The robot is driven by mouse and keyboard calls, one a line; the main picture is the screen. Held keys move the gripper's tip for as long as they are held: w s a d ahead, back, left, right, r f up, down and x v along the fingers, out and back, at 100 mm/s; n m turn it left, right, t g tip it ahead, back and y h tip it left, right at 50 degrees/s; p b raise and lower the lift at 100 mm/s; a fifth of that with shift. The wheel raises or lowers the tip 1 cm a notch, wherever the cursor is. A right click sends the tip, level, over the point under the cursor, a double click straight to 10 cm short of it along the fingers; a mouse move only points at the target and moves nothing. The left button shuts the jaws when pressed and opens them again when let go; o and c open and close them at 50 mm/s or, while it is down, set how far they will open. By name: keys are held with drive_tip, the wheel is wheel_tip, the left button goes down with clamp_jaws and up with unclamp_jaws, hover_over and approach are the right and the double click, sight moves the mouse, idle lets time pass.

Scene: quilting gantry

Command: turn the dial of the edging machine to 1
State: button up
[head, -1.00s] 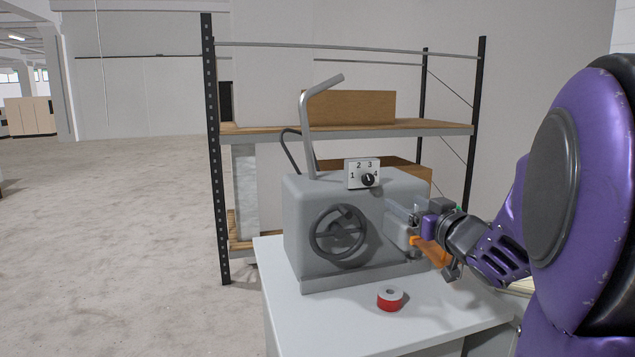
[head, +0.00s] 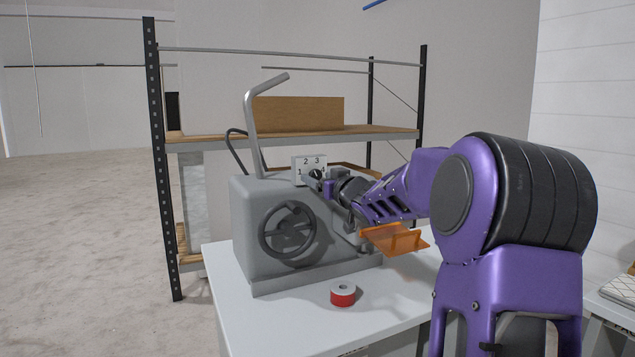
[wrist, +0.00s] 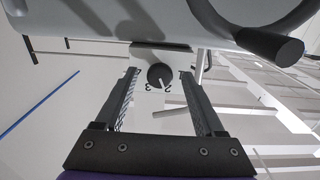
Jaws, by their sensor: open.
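The edging machine (head: 250,215) is a grey box with a handwheel (head: 288,232) and a bent lever, standing on a white table. Its white dial plate (head: 299,165) stands on top, with the digits 2 and 3 clear and 1 partly covered. The black dial (wrist: 160,76) shows in the wrist view, upside down; its white mark seems to point toward the 2. My gripper (wrist: 159,80) is open, with one finger on each side of the dial in that view. I cannot tell whether the fingers touch it. The left finger hides the 4.
A red tape roll (head: 343,294) lies on the table (head: 290,325) in front of the machine. A shelf rack (head: 290,137) with a cardboard box (head: 300,113) stands behind. The floor at left is clear.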

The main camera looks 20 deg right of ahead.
drive_tip(key=shift+w, duration=0.5)
clamp_jaws()
drive_tip(key=n+b, duration=0.1)
drive_tip(key=n, duration=0.4)
drive_tip(key=shift+n+b, duration=0.75)
drive_tip(key=shift+n, duration=1.65)
